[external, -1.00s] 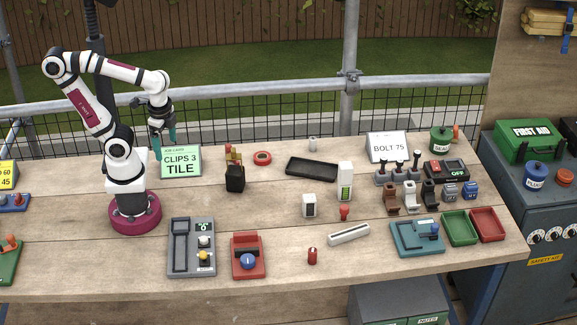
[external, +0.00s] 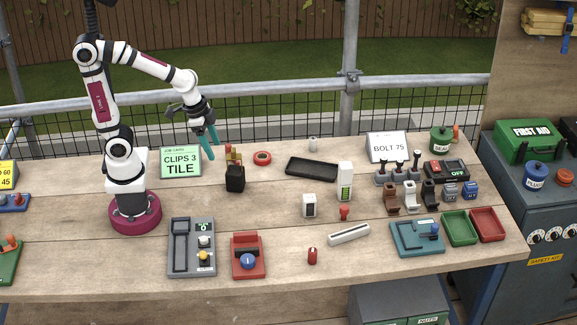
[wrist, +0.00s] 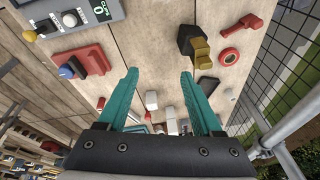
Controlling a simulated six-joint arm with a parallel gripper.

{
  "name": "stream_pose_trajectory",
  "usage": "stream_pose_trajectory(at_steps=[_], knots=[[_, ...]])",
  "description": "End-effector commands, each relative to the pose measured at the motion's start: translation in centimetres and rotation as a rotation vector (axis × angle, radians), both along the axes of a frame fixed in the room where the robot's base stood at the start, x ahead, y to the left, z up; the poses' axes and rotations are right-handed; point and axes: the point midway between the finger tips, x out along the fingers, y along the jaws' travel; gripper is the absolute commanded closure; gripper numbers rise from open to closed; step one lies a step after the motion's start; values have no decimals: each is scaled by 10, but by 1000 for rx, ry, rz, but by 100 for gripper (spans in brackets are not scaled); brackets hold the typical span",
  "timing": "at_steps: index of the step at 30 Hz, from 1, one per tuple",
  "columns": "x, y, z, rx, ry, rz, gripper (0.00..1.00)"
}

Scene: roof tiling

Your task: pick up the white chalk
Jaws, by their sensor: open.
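My gripper (external: 212,153) is open and empty, pointing down above the back left of the bench, just left of the black holder. No piece is clearly recognisable as the white chalk. A small pale upright cylinder (external: 312,144) stands at the back edge behind the black tray; I cannot tell whether it is the chalk. The black holder (external: 235,180) has red and yellow pieces at its top; it also shows in the wrist view (wrist: 185,42).
A red ring (external: 262,158) lies right of the holder. The CLIPS 3 TILE sign (external: 181,162) stands left of my gripper. The black tray (external: 312,169), a white box (external: 309,206) and a long pale bar (external: 348,234) are farther right. Bench between holder and red device (external: 248,268) is clear.

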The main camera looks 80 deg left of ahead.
Motion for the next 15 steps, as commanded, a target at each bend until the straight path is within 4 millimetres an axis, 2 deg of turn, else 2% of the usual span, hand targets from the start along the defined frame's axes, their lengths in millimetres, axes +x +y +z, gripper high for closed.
stream_pose_trajectory(at_steps=[1,2,3,5,6,8,10,12,15], knots=[[55,10,-10,-38,-102,90,33],[93,20,-15,-57,-190,152,33],[139,39,-23,-70,-305,235,33],[196,75,-36,-70,-471,357,33],[225,102,-45,-58,-574,434,33],[254,140,-58,-29,-709,534,33],[271,177,-71,10,-830,625,33],[276,202,-80,42,-910,685,33],[278,218,-88,65,-963,726,33]])
